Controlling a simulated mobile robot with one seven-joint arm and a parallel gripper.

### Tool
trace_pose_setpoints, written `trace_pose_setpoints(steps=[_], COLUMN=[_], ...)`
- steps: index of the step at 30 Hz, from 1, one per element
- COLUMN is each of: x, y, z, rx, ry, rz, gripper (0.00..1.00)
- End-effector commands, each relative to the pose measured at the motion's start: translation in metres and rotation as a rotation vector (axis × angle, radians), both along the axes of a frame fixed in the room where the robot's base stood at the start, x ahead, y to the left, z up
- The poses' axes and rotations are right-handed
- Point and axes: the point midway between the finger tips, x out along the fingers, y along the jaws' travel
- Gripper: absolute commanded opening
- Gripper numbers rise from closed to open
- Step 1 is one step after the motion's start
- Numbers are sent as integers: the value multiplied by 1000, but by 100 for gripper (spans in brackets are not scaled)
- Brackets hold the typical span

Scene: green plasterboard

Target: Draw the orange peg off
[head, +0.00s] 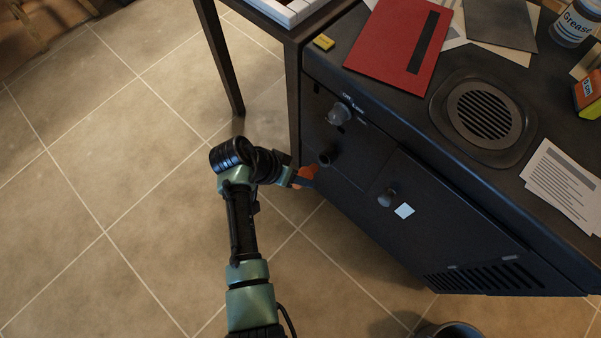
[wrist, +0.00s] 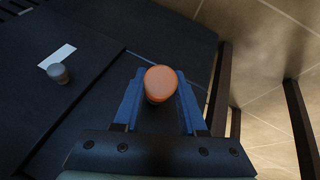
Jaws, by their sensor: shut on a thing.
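The orange peg (wrist: 159,84) is round-ended and sits between the two blue fingers of my gripper (wrist: 160,76) in the wrist view. The fingers are shut on it, one on each side. In the head view a small part of the orange peg (head: 306,173) shows at my gripper (head: 303,180), close to the front left of the dark cabinet (head: 372,197). The peg's far end is hidden, so I cannot tell whether it still sits in the cabinet front.
A dark table leg (head: 222,62) stands behind. Tiled floor (head: 130,190) is clear at left.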

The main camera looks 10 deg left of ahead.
Motion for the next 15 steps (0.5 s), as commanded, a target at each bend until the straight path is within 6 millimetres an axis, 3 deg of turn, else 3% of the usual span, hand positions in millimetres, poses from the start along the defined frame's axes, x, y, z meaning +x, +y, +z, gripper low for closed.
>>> trace_pose_setpoints(steps=[8, 15], x=[0, 0], y=[0, 0], z=[1, 13], rx=[0, 0], ry=[0, 1], rz=[0, 0], gripper=[0, 0])
